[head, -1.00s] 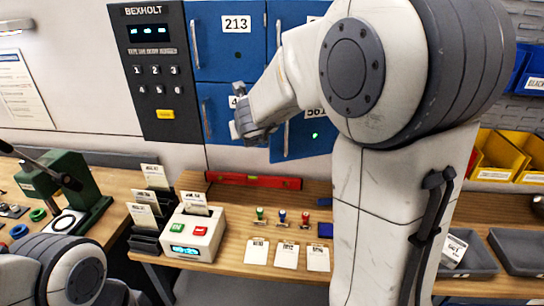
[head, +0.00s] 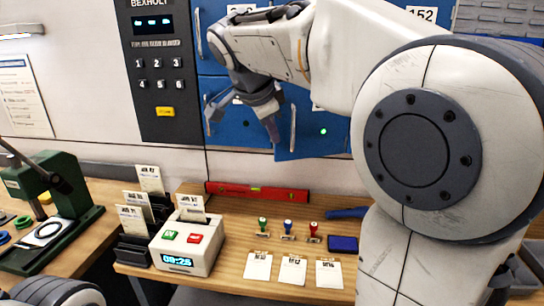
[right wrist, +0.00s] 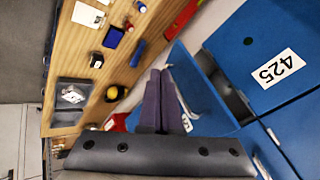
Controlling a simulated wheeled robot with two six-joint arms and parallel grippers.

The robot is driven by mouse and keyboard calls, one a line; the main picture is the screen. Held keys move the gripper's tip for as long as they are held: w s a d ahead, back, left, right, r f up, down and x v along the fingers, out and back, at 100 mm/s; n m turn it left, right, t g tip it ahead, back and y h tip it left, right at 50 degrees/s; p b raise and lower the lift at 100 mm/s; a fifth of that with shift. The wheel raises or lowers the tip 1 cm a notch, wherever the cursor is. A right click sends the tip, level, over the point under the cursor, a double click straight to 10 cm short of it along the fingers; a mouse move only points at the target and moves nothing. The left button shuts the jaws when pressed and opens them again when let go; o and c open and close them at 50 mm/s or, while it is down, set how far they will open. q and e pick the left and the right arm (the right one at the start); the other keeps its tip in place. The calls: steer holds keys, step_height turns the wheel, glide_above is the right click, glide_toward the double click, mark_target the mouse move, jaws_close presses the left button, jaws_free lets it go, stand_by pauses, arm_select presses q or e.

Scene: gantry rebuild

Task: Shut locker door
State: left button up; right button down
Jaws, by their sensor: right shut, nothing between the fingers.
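The blue locker door (head: 307,142) with a bar handle and a green light hangs low in the locker bank in the head view. In the right wrist view this door (right wrist: 200,88) stands ajar, with a dark gap along its edge beside the door marked 425 (right wrist: 285,38). My right gripper (head: 272,130) is shut and empty, close to the handle side of the ajar door. Its fingers (right wrist: 160,95) show together in the wrist view, by the door; I cannot tell whether they touch it. My arm hides the upper part of the door. My left gripper is out of view.
Below the lockers is a wooden bench (head: 230,262) with a red level (head: 257,192), several stamps, a blue pad (head: 343,243), white cards and a time clock (head: 187,241). A keypad panel (head: 155,75) is left of the lockers. The bench's front middle has bare wood.

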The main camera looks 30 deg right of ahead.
steer(key=p, duration=0.3)
glide_toward(284, 157)
step_height(284, 157, down, 3)
steer(key=s, duration=0.2)
steer(key=w, duration=0.1)
steer(key=w+d+p, duration=0.2)
steer(key=shift+w+f, duration=0.3)
steer(key=shift+w, duration=0.1)
